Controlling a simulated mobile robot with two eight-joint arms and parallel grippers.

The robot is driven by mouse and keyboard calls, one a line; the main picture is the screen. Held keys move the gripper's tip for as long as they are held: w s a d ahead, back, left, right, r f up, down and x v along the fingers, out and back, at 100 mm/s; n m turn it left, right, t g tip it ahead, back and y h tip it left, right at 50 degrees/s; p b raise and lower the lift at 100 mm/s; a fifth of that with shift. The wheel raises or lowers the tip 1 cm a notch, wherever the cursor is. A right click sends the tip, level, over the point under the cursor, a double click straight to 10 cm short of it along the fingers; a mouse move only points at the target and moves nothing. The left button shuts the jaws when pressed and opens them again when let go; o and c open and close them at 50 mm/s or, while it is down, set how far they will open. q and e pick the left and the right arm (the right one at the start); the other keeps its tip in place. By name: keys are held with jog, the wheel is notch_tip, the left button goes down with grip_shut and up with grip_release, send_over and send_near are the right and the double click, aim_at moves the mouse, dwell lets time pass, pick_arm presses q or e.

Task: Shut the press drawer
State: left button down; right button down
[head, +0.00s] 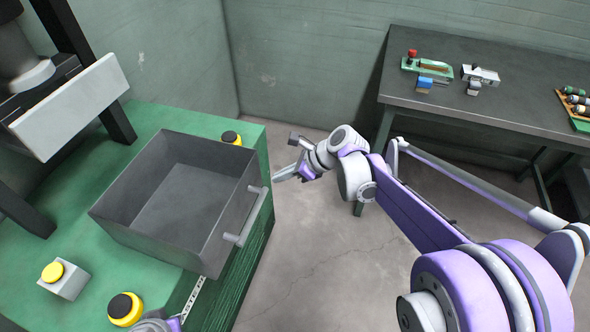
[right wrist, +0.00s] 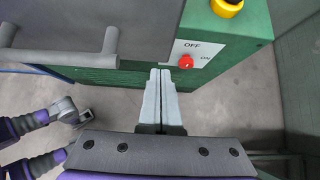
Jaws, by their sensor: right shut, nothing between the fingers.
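The press drawer (head: 183,195) is a dark grey open-topped box, pulled out and empty. Its bar handle (head: 246,216) is on the front wall, facing right in the head view; the handle also shows at the left of the right wrist view (right wrist: 108,48). My right gripper (head: 280,178) is shut and empty, beyond the far end of the handle and apart from it. In the right wrist view its fingertips (right wrist: 163,72) point at the green press base, beside the red button. Part of my left arm shows at the bottom edge of the head view; its finger state is unclear.
The green press base (head: 155,120) carries yellow-black knobs (head: 124,308) and a grey box with a yellow button (head: 63,278). A red button (right wrist: 186,62) sits on an ON/OFF plate. A dark table (head: 470,110) with small parts stands back right. Floor before the drawer is clear.

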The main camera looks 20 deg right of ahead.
aim_at(167, 149)
pick_arm(q)
jog(key=shift+r, duration=0.15)
pick_arm(e)
jog(key=shift+w+a+r, duration=0.1)
jog(key=shift+w+a, duration=0.45)
jog(key=shift+a, duration=0.15)
jog(key=shift+w+a+r, duration=0.1)
jog(key=shift+w+a, duration=0.4)
jog(key=shift+a, duration=0.2)
jog(key=shift+a, duration=0.1)
